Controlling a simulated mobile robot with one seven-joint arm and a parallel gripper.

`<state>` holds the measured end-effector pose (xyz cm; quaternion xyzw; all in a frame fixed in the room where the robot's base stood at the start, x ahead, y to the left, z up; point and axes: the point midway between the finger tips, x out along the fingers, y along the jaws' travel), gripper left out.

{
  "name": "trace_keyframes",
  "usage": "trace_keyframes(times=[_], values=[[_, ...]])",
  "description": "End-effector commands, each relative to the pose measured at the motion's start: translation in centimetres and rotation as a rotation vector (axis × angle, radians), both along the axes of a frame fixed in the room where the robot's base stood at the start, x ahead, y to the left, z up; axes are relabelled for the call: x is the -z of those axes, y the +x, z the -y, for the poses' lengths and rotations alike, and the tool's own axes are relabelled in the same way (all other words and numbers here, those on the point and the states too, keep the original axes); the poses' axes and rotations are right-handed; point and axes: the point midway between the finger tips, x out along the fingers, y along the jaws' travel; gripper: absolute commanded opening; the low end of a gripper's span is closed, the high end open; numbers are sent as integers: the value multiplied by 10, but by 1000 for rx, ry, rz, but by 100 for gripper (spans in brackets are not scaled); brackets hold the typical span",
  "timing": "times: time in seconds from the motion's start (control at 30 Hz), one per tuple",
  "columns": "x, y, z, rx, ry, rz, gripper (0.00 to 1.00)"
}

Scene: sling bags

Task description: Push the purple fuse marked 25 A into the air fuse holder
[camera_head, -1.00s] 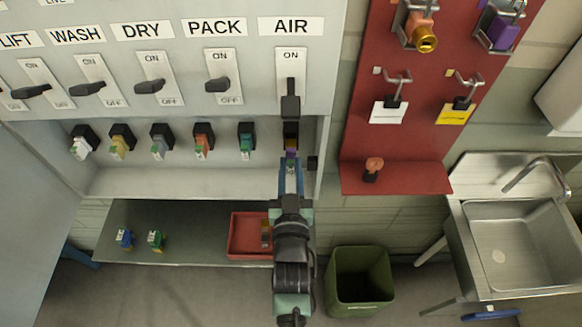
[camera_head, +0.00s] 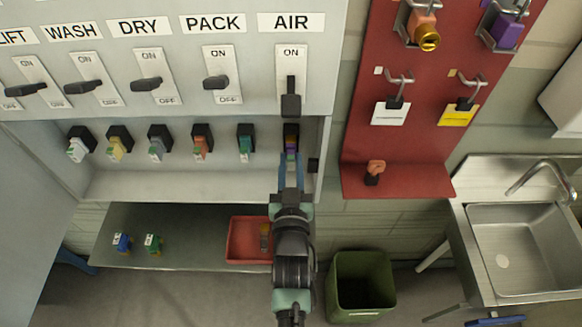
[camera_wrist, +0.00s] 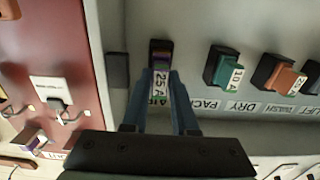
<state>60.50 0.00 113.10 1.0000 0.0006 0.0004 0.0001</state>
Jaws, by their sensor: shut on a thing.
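The purple fuse (camera_head: 291,143) sits at the mouth of the black air fuse holder (camera_head: 291,128), under the AIR switch. In the wrist view the purple fuse (camera_wrist: 161,86) shows its white 25 A label, and its inner end is within the holder (camera_wrist: 159,44). I cannot tell how deep it sits. My gripper (camera_head: 291,160) is shut on the fuse, with a blue finger on each side. In the wrist view the fingertips of my gripper (camera_wrist: 161,75) flank the label.
Other fuses, such as the green one (camera_head: 246,144), fill holders to the left. A red tray (camera_head: 240,240) and two loose fuses stand on the lower shelf. A small dark block (camera_head: 313,165) is on the wall right of my gripper. The AIR switch lever (camera_head: 291,103) points down.

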Motion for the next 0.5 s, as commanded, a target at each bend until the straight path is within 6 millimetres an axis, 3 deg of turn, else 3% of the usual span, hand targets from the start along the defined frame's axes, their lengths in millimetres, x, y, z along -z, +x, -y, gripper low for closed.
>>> trace_keyframes(times=[0.5], values=[[0,12,0,2,1,2,0]])
